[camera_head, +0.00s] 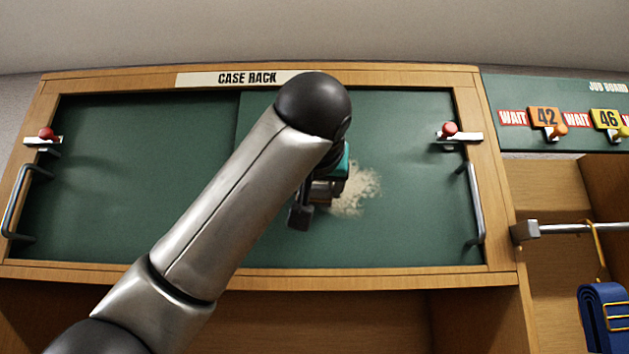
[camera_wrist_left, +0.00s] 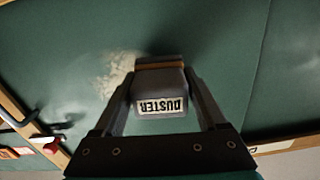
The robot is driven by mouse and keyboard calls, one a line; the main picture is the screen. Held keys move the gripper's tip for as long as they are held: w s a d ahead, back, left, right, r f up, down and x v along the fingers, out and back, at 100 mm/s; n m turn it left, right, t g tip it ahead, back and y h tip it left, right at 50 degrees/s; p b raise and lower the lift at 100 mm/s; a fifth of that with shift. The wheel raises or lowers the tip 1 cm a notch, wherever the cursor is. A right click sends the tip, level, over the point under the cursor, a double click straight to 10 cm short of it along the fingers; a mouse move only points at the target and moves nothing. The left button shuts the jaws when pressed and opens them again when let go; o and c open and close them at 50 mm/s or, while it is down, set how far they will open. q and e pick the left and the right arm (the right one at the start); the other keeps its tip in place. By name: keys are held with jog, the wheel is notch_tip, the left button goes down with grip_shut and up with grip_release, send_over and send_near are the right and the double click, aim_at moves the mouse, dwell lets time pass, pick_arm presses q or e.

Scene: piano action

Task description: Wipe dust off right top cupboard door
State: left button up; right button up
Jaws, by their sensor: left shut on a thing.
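The right top cupboard door (camera_head: 420,190) is a flat green panel under the "CASE RACK" sign. A pale, speckled dust patch (camera_head: 361,188) lies near its middle, and it also shows left of the duster in the left wrist view (camera_wrist_left: 117,76). My left gripper (camera_head: 318,193) is in front of this door, just left of the dust, partly hidden by my arm. In the left wrist view it is shut on a grey duster (camera_wrist_left: 160,82) with an upside-down "DUSTER" label. The duster's far end is at or close to the door; contact is unclear. My right gripper is out of view.
The left door (camera_head: 140,180) is beside it. Metal handles (camera_head: 475,203) and red-knobbed latches (camera_head: 450,130) stand out at the sides. A wooden frame (camera_head: 400,278) surrounds the doors. At right are a numbered job board (camera_head: 520,90), a rail (camera_head: 575,229) and a hanging blue strap (camera_head: 603,315).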

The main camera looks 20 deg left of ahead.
aim_at(358, 187)
pick_arm(q)
jog(key=shift+p+x, duration=0.45)
jog(key=shift+x, duration=0.4)
dwell(0.5)
jog(key=shift+d, duration=0.1)
jog(key=shift+w+d+p, duration=0.4)
jog(key=shift+d+p, duration=0.05)
jog(key=shift+d, duration=0.8)
jog(key=shift+w+d+p, duration=0.35)
jog(key=shift+d+p, duration=0.15)
jog(key=shift+d, duration=0.75)
jog(key=shift+w+d+p, duration=0.4)
jog(key=shift+d+p, duration=0.05)
jog(key=shift+d, duration=0.8)
jog(key=shift+w+d+r+p, duration=0.1)
jog(key=shift+w+d+p, duration=0.15)
jog(key=shift+d+p, duration=0.5)
jog(key=shift+w+d, duration=0.25)
jog(key=shift+d, duration=0.65)
jog(key=shift+d+r, duration=0.1)
jog(key=shift+r, duration=0.7)
jog(key=shift+s+a+f+b, duration=0.15)
jog(key=shift+s+a+b, duration=0.05)
jog(key=shift+a+b, duration=0.65)
jog(key=shift+s+a+b, duration=0.2)
jog(key=shift+a+b, duration=0.15)
jog(key=shift+a, duration=0.2)
jog(key=shift+s+a+b, duration=0.2)
jog(key=shift+a+b, duration=0.1)
jog(key=shift+a, duration=0.25)
